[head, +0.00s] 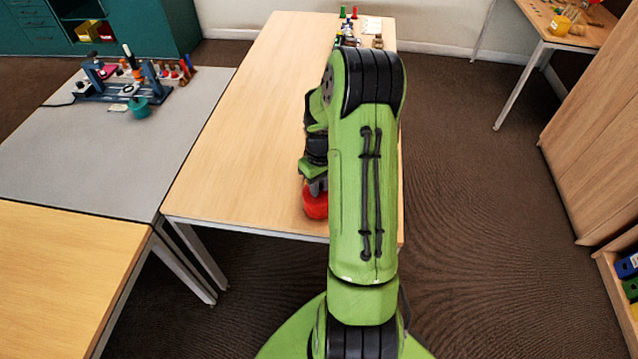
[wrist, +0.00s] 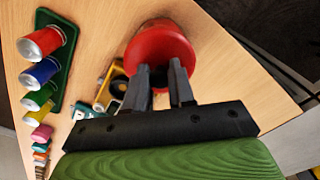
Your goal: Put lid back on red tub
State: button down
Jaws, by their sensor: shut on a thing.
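A red round piece (wrist: 158,45), which looks like the lid, sits between and beyond my fingertips in the wrist view. My gripper (wrist: 161,72) is shut on it, with the fingers over its near part. In the head view a rounded red shape (head: 316,203) shows under my gripper, near the front edge of the wooden table (head: 235,130). I cannot tell whether the lid and a red tub are both in that shape, or whether they touch. My arm hides part of it, and the fingertips are hidden in the head view.
In the wrist view a dark green tray (wrist: 66,68) bears red, blue and green cylinders with pale ends. Several small coloured things and a yellow-and-black piece (wrist: 112,88) lie nearby. A grey table (head: 60,165) stands left. The wooden table's left middle is clear.

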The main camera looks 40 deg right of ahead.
jog(key=shift+c, duration=2)
grip_release()
jog(key=shift+r, duration=0.1)
jog(key=shift+r+p, duration=2.6)
jog(key=shift+r, duration=0.85)
jog(key=shift+c, duration=0.4)
grip_shut()
